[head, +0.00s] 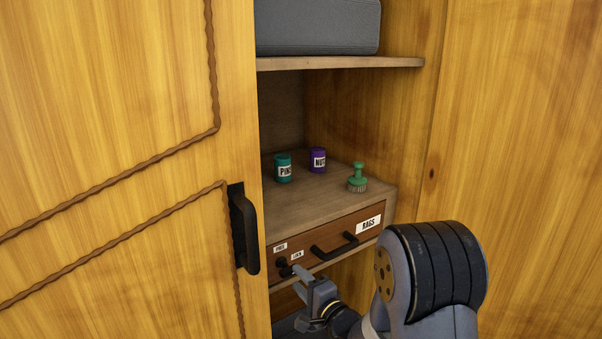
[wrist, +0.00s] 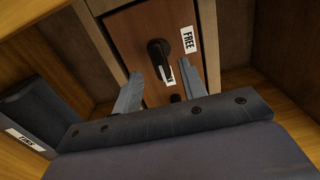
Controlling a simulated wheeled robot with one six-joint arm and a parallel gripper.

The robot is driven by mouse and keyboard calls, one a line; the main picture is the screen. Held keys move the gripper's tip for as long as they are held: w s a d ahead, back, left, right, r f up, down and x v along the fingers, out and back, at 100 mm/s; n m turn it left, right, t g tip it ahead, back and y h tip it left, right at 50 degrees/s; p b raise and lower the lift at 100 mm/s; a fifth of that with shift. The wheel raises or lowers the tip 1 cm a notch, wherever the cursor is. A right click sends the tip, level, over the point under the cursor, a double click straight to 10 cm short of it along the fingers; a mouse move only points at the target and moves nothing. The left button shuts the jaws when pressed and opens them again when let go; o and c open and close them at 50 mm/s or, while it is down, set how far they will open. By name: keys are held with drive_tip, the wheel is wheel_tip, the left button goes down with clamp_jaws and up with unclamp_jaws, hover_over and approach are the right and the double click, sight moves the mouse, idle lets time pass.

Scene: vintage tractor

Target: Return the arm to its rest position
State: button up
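My gripper (head: 300,279) is in front of the lower left of the wooden drawer front (head: 343,231) in the head view. In the wrist view its two fingers (wrist: 167,85) stand apart with nothing held between them. A black knob (wrist: 158,50) on the drawer shows ahead, between the finger lines, beside a "FREE" label (wrist: 188,40). A second label is partly hidden by the knob. The same knob (head: 283,266) shows close to my fingertips in the head view. I cannot tell whether they touch it. My arm comes in from the lower right.
The drawer has a black handle (head: 334,245) and a "RAGS" label. A teal can (head: 283,168), a purple can (head: 318,160) and a green brush (head: 357,178) stand above it. A cabinet door with a black handle (head: 244,230) is at left. A grey case (head: 318,27) sits higher.

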sight(290, 267)
drive_tip(key=x, duration=0.5)
idle(0.3)
drive_tip(key=v, duration=1)
drive_tip(key=x, duration=1)
drive_tip(key=shift+s, duration=0.1)
drive_tip(key=shift+w+a+n, duration=0.1)
drive_tip(key=shift+w+n, duration=0.1)
drive_tip(key=shift+n, duration=0.1)
drive_tip(key=n+b, duration=0.1)
drive_tip(key=n, duration=0.2)
drive_tip(key=shift+s, duration=0.1)
drive_tip(key=shift+r+n+b, duration=0.1)
drive_tip(key=shift+n+b, duration=0.75)
drive_tip(key=shift+n, duration=1.25)
